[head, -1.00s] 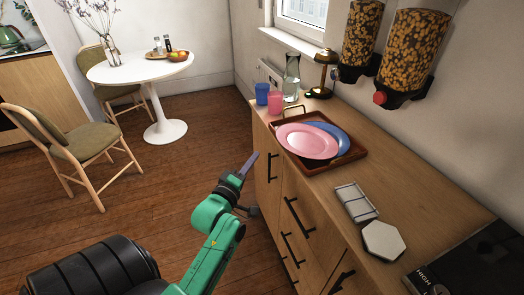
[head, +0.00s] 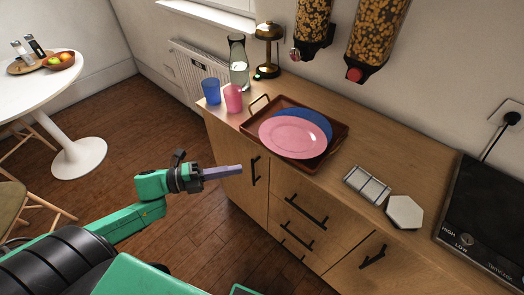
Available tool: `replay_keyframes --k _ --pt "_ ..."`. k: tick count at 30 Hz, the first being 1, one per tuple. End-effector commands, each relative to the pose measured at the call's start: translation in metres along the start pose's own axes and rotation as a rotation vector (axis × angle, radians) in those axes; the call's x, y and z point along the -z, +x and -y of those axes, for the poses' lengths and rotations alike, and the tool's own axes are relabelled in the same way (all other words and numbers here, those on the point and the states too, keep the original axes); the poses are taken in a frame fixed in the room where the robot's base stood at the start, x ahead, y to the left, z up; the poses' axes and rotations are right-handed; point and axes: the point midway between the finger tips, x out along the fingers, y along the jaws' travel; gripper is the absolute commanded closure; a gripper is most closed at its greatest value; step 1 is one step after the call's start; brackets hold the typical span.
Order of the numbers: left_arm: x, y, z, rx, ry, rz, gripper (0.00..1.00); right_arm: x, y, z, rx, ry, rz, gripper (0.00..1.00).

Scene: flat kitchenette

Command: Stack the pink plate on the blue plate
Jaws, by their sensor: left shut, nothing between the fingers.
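The pink plate (head: 292,138) lies in the brown tray (head: 336,146) on the wooden counter. It overlaps the blue plate (head: 317,120), whose far edge shows behind it. The pink plate sits off-centre, toward the front of the tray, and covers much of the blue one. My left gripper (head: 240,170) is shut and empty, in front of the counter's cabinet doors and left of and below the tray. It is apart from both plates. My right gripper is not in view.
A blue cup (head: 211,91), pink cup (head: 233,98), glass carafe (head: 238,65) and brass lamp (head: 267,48) stand left of the tray. A sectioned white dish (head: 367,184), hexagonal coaster (head: 404,212) and black hob (head: 485,220) lie to the right. Cereal dispensers (head: 376,42) hang above.

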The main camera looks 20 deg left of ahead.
Motion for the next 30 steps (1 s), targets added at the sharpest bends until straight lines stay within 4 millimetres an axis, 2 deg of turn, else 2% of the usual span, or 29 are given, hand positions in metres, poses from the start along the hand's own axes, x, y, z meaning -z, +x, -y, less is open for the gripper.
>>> replay_keyframes --k 6,10,13,18,30 --pt "-0.002 0.049 0.004 0.006 0.002 0.002 1.00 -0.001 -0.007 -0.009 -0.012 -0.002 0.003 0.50" --pt "-0.003 0.077 0.004 0.006 0.001 0.002 1.00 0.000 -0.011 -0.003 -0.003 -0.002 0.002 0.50" --pt "-0.017 0.088 0.003 0.003 0.002 0.004 1.00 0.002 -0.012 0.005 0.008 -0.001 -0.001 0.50" --pt "-0.029 0.099 0.001 0.001 -0.002 0.004 1.00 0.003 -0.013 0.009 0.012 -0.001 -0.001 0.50" --pt "-0.031 0.102 -0.001 0.002 -0.001 0.004 1.00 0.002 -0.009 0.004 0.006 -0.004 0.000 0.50"
